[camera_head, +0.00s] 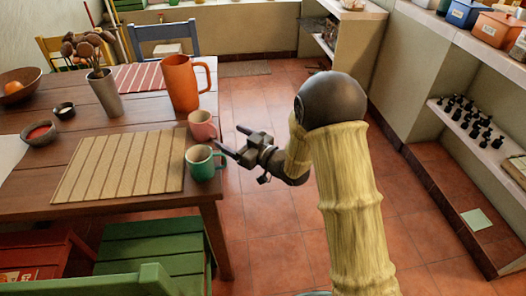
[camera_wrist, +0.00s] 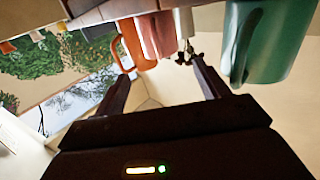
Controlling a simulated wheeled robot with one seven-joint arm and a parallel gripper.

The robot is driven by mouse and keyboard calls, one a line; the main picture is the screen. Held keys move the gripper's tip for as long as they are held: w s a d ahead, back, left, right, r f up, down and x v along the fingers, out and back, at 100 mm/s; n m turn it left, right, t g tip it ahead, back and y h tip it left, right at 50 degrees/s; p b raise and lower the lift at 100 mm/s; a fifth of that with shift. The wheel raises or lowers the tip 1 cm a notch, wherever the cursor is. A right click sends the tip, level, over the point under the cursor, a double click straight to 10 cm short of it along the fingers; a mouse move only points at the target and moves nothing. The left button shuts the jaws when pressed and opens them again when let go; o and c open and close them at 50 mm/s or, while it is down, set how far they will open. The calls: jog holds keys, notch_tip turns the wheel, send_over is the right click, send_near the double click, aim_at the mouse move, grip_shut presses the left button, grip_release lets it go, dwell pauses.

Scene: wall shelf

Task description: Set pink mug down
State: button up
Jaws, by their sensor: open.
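The pink mug (camera_head: 202,126) stands on the wooden table (camera_head: 150,208) near its right edge, between the orange pitcher (camera_head: 181,84) and the green mug (camera_head: 201,163). My gripper (camera_head: 231,140) is open just beyond the table's right edge, with its fingers pointing toward the mugs. In the wrist view my gripper (camera_wrist: 160,85) has nothing between its fingers. The pink mug (camera_wrist: 165,36) shows there ahead of the fingers, partly overlapping the orange pitcher (camera_wrist: 130,38). The green mug (camera_wrist: 265,45) is close at the right of that view.
A woven placemat (camera_head: 120,168) lies left of the green mug. A grey vase (camera_head: 105,94) with dried pods and small bowls stand farther left. A blue chair (camera_head: 165,36) is behind the table, a green chair (camera_head: 150,250) in front. Tiled floor is clear right of the table.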

jog(key=s+d+f+m+h, duration=0.15)
jog(key=d+m+h, duration=0.55)
jog(key=d+h, duration=0.9)
jog(key=s+d+m+g, duration=0.2)
jog(key=s+d, duration=0.4)
jog(key=s, duration=0.4)
jog(key=s+d+f+m+g, duration=0.1)
jog(key=s+d+g, duration=0.4)
jog(key=s, duration=0.5)
jog(key=shift+s+d+m+y, duration=0.25)
jog(key=shift+d+m+y, duration=0.15)
jog(key=shift+d+m, duration=0.55)
jog(key=shift+w+d, duration=0.1)
